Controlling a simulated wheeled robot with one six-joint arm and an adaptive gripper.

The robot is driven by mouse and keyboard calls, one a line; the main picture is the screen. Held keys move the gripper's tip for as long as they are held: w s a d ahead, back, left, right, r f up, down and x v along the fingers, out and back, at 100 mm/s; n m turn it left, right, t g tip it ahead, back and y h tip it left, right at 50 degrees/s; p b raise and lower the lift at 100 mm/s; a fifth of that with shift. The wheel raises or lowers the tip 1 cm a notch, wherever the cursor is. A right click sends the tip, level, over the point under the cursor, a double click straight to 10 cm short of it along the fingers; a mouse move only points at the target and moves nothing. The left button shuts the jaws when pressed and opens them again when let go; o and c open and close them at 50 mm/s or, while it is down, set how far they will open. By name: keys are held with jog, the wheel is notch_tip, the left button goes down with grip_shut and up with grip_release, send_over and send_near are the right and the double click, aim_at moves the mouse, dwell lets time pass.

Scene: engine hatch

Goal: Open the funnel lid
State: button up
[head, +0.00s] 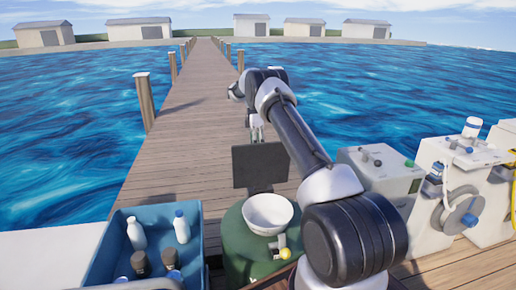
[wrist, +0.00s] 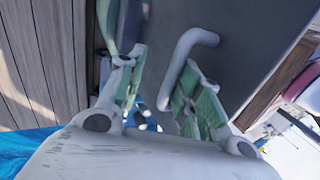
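A dark square panel (head: 259,167), which looks like the funnel lid, stands upright behind a white funnel bowl (head: 268,213) on a green drum (head: 235,245). The bowl's mouth is uncovered. In the wrist view the panel (wrist: 255,35) is a grey plate with a pale bent handle (wrist: 185,55). My gripper (head: 256,134) is at the panel's top edge, on its far side. In the wrist view its fingers (wrist: 162,75) are spread apart. The handle runs between them, close to the right finger; I cannot tell whether they touch.
A blue crate (head: 98,242) with several bottles stands left of the drum. A small valve (head: 282,247) sits on the drum's front right. Pale machine boxes (head: 385,185) stand to the right. A wooden pier (head: 190,115) runs back over water.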

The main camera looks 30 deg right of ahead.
notch_tip(320, 180, up, 10)
dwell(0.7)
jog(key=shift+r, duration=0.1)
